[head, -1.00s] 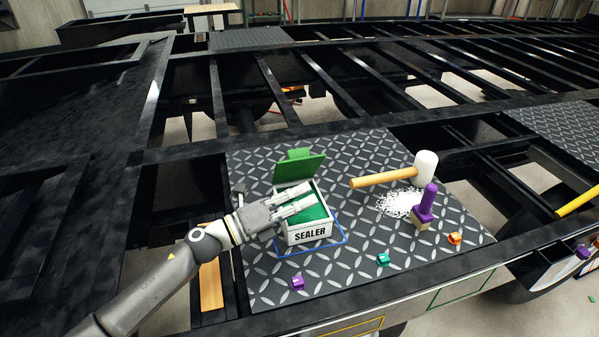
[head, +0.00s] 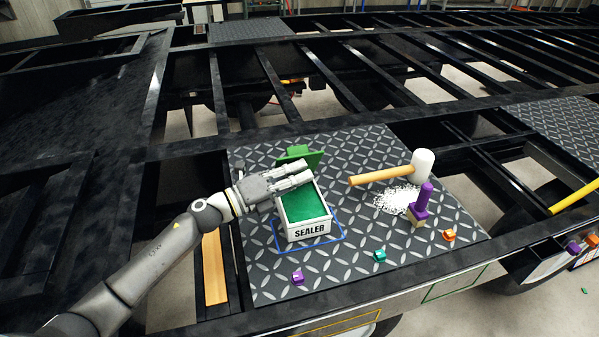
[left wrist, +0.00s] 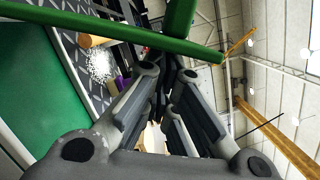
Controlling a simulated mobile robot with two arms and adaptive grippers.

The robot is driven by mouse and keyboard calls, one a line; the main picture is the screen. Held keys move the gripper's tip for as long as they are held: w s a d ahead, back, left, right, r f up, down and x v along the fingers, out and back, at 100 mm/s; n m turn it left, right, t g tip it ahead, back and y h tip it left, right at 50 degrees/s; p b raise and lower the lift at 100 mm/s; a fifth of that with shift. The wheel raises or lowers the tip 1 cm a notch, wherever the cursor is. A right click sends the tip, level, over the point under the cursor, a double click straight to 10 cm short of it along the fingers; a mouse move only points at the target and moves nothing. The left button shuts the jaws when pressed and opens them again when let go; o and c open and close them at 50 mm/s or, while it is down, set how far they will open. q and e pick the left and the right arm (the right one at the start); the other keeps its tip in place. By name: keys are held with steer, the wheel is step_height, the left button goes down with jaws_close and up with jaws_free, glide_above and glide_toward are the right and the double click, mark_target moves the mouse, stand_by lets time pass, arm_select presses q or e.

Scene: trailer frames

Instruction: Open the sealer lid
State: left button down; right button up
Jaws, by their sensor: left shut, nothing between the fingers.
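The white sealer box (head: 307,229) stands on the dark tread plate inside a blue outline, its label facing the front. Its green lid (head: 317,157) stands raised at the back edge, and the green inside (head: 305,206) is in plain view. My left gripper (head: 309,173) is shut and empty over the rear of the box, just in front of the lid; its fingers hide part of the lid. In the left wrist view the green inside (left wrist: 35,85) fills the left, and the lid's edge (left wrist: 110,31) crosses above my fingers (left wrist: 165,72). Contact with the lid is unclear. My right gripper is out of view.
A mallet (head: 385,175) lies to the right by a white pile (head: 393,200). A purple-handled tool (head: 421,203) stands beside it. Small purple (head: 298,277), teal (head: 379,255) and orange (head: 449,235) pieces lie along the front. Open gaps in the frame surround the plate.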

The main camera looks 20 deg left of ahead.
mark_target(295, 159)
arm_select(q)
steer(key=w+r+n+p, duration=0.1)
steer(key=a+r+n+p, duration=0.1)
steer(key=p, duration=0.1)
steer(key=shift+w+a+r+y, duration=0.1)
steer(key=shift+w+a+y, duration=0.05)
steer(key=shift+w+y, duration=0.25)
steer(key=shift+w+a+n+p, duration=0.2)
steer(key=shift+w+n+p, duration=0.1)
steer(key=shift+n, duration=0.3)
